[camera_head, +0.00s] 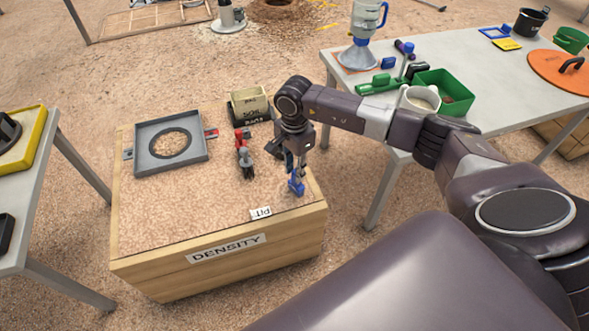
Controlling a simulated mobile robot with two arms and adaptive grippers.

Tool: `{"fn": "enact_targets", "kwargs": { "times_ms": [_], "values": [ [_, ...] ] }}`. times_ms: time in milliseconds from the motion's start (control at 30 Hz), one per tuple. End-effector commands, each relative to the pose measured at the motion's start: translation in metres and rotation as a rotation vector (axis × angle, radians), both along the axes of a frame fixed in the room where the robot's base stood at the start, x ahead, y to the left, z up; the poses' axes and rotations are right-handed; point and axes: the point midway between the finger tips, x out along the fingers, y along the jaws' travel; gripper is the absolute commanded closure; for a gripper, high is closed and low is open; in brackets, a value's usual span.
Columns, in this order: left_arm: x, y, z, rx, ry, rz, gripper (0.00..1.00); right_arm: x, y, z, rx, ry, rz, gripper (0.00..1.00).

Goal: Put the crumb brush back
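My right gripper (291,168) reaches down over the right part of the DENSITY box top, its fingers small and dark in the head view. A small blue object, apparently the crumb brush (296,186), is upright at its fingertips near the box's right edge. The gripper appears shut on its upper part; whether the lower end touches the box top is unclear. The wooden box (190,222) has a sandy, speckled top. My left gripper is not in view.
On the box are a grey square plate (143,137) with a round hole, red and dark tools (246,160), a block-shaped container (248,103) and a PIT label (261,213). The right table (478,75) carries a green bin (443,84), a white mug and a blue-topped cone.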

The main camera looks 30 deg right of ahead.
Motion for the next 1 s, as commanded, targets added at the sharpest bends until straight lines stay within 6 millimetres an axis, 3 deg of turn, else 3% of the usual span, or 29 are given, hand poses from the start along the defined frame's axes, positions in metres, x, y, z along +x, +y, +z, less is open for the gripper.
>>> {"fn": "enact_targets", "kwargs": {
  "times_ms": [233, 433, 600, 733, 1000],
  "values": [
    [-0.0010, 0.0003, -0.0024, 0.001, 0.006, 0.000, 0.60, -0.0001, 0.0001, -0.0001, 0.000, 0.000, 0.000, 0.77],
    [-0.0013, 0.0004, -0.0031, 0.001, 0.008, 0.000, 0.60, -0.0001, 0.0001, -0.0002, 0.000, 0.000, 0.000, 0.57],
    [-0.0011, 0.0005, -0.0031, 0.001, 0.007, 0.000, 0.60, -0.0001, 0.0002, -0.0002, 0.000, 0.000, 0.000, 0.57],
    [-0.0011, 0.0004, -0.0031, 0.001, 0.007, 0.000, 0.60, -0.0002, 0.0002, -0.0002, 0.000, 0.000, 0.000, 0.70],
    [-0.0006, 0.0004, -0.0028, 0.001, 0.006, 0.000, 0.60, -0.0001, 0.0002, -0.0002, 0.000, 0.000, 0.000, 0.70]
  ]
}}
